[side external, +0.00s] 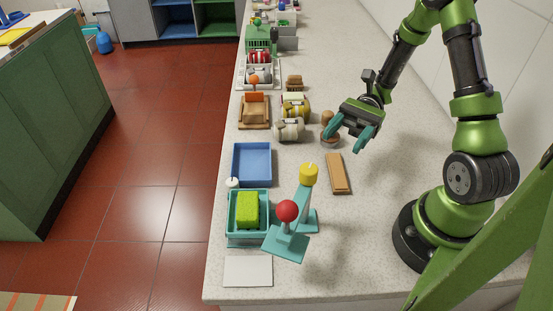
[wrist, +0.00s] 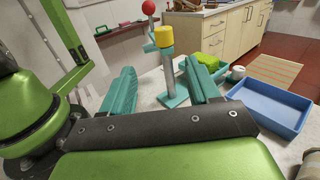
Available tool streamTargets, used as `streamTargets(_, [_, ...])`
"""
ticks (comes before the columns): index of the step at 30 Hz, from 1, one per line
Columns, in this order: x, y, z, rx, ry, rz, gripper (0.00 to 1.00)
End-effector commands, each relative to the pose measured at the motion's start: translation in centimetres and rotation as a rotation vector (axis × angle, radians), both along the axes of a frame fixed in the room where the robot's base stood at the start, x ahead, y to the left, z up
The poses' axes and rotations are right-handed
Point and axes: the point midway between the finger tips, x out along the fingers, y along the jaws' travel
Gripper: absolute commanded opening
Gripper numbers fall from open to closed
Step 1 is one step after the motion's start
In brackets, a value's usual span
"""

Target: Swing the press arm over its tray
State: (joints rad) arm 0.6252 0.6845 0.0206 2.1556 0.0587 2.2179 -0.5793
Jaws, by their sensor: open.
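The press arm is a teal flat plate (side external: 284,245) with a red ball knob (side external: 287,211), joined to a teal post (side external: 303,205) with a yellow cap (side external: 308,174). The plate is beside the teal tray (side external: 232,241), to its right. A green block (side external: 247,210) sits in the tray. In the wrist view the yellow cap (wrist: 163,36) and red knob (wrist: 149,7) show beyond my fingers, with part of the green block (wrist: 212,42). My gripper (side external: 349,136) is open and empty, above the counter behind and to the right of the post.
A blue tray (side external: 252,164) lies behind the teal tray, with a small white-topped thing (side external: 232,184) between them. A wooden block (side external: 338,173) lies near the post. A pale flat pad (side external: 248,271) is in front. Several kitchen-like items line the counter's back. The counter's right side is mostly clear.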

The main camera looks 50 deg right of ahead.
Motion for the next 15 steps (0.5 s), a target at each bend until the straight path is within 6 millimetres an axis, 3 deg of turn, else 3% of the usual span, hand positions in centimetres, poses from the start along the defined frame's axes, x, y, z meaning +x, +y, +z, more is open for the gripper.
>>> streamTargets(3, [2.4, 0.4, 0.0, -0.001, -0.011, 0.157, 0.61])
streamTargets(7, [4.1, 0.4, 0.5, -0.012, -0.003, 0.241, 0.61])
streamTargets(11, [4.3, 0.6, 1.0, -0.017, 0.019, 0.256, 0.61])
streamTargets(15, [3.5, 2.4, 1.0, -0.016, 0.023, 0.257, 0.61])
